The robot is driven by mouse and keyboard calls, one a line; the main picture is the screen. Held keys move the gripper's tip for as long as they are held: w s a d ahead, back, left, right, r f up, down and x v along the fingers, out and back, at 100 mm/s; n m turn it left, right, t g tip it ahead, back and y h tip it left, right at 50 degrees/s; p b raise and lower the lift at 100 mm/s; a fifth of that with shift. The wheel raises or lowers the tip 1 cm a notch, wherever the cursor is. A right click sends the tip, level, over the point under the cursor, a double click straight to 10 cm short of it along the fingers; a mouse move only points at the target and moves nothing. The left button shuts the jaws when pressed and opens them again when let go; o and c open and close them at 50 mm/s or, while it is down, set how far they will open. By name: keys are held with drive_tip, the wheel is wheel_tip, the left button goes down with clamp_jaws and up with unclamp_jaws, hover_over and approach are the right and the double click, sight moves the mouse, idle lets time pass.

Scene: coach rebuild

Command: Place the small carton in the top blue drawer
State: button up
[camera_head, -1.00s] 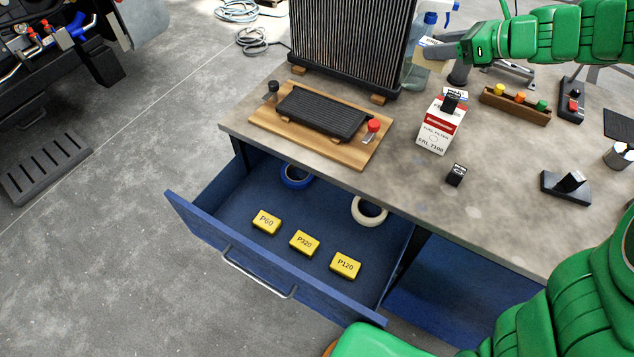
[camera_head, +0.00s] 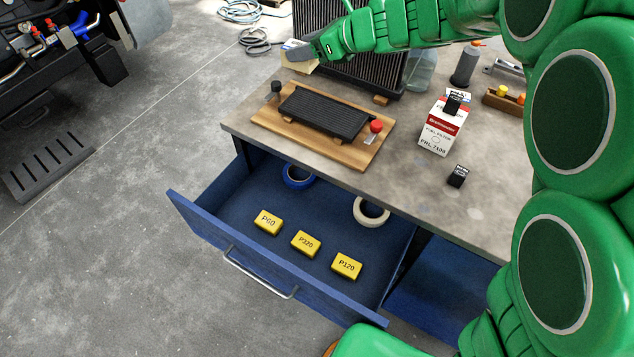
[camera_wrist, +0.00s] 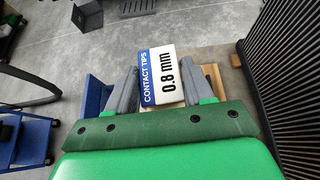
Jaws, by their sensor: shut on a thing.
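The small carton (camera_wrist: 163,75) is white with a blue band and reads "CONTACT TIPS 0.8 mm" in the wrist view. My gripper (camera_wrist: 165,90) is shut on it, a grey finger on each side. In the head view my gripper (camera_head: 300,54) is raised above the bench's back left, in front of the tall radiator; only a small pale part of the carton shows there. The top blue drawer (camera_head: 228,252) is pulled open below the bench front. It holds yellow blocks marked P60, P320 and P120, a blue tape roll and a cream tape roll.
The bench top (camera_head: 400,190) carries a wooden board (camera_head: 262,122) with a black finned part, a red-and-white fuel filter box (camera_head: 441,127) and a small black block (camera_head: 457,176). The tall radiator (camera_head: 388,60) stands behind. The drawer floor is bare around the blocks and rolls.

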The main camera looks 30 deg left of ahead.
drive_tip(key=s+a+f, duration=0.6)
drive_tip(key=s+f, duration=0.2)
drive_tip(key=f, duration=0.4)
drive_tip(key=s+a+f, duration=0.7)
drive_tip(key=s+f, duration=0.2)
drive_tip(key=f, duration=0.3)
wheel_tip(320, 180, down, 11)
drive_tip(key=d, duration=0.3)
drive_tip(key=shift+w+f+m+t, duration=0.2)
drive_tip(key=shift+w+m+t, duration=0.05)
drive_tip(key=shift+m+t, duration=0.15)
drive_tip(key=shift+f, duration=0.15)
drive_tip(key=shift+a+f, duration=0.1)
drive_tip(key=shift+f, duration=3.75)
drive_tip(key=shift+f, duration=0.1)
